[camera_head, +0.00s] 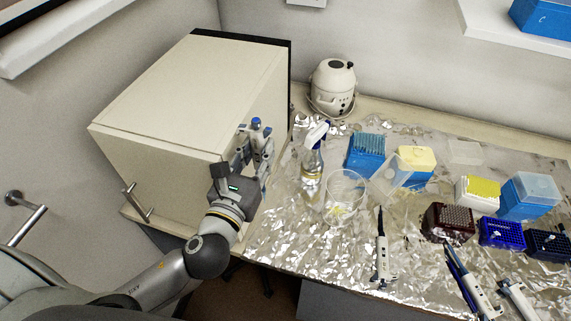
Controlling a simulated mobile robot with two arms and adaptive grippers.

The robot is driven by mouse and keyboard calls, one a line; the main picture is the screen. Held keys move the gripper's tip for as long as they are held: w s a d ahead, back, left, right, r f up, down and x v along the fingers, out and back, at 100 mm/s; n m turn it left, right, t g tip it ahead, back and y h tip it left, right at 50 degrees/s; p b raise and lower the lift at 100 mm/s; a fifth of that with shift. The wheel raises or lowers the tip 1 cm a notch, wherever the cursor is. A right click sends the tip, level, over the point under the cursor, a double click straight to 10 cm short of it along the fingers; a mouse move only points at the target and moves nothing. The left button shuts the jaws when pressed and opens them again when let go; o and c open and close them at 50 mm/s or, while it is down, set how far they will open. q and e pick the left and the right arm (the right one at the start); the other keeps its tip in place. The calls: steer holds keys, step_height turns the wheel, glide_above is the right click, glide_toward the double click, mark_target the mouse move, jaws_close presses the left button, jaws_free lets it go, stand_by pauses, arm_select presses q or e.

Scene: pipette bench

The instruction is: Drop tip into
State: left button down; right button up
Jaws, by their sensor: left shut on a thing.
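My left gripper (257,158) is shut on a pipette with a blue top (257,124), in front of the right side of the cream cabinet. The pipette's lower end is hidden behind the gripper, so I cannot tell whether a tip is on it. A clear beaker (345,185) stands on the foil-covered bench to the right of the gripper, with some small yellowish things at its bottom. The gripper is apart from the beaker. My right gripper is not in view.
A spray bottle (312,163) stands between gripper and beaker. Tip boxes include a blue one (366,158) and a yellow-topped one (416,160). Dark racks (450,222) and loose pipettes (381,250) lie right. The cream cabinet (180,100) blocks the left. Bare foil (320,245) lies in front.

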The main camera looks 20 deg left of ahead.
arm_select(q)
steer(key=shift+w+d+r+h, duration=0.3)
steer(key=shift+w+d, duration=0.3)
steer(key=shift+d, duration=0.15)
steer(key=w+d+r+m+g+h+b, duration=0.1)
steer(key=w+d+r+m+h+b, duration=0.25)
steer(key=d, duration=0.55)
steer(key=w+d+r+m+g+h+b, duration=0.1)
steer(key=w+d+r+m+h+b, duration=0.15)
steer(key=w+d+h+b, duration=0.4)
steer(key=f+y+b, duration=0.1)
steer(key=d+f+y+b, duration=0.1)
steer(key=s+f+n+y+b, duration=0.1)
steer(key=shift+d+f, duration=0.25)
steer(key=shift+d, duration=0.1)
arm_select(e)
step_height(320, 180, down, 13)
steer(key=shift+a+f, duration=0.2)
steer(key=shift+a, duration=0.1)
arm_select(q)
steer(key=shift+f, duration=0.2)
steer(key=shift+s+f, duration=0.1)
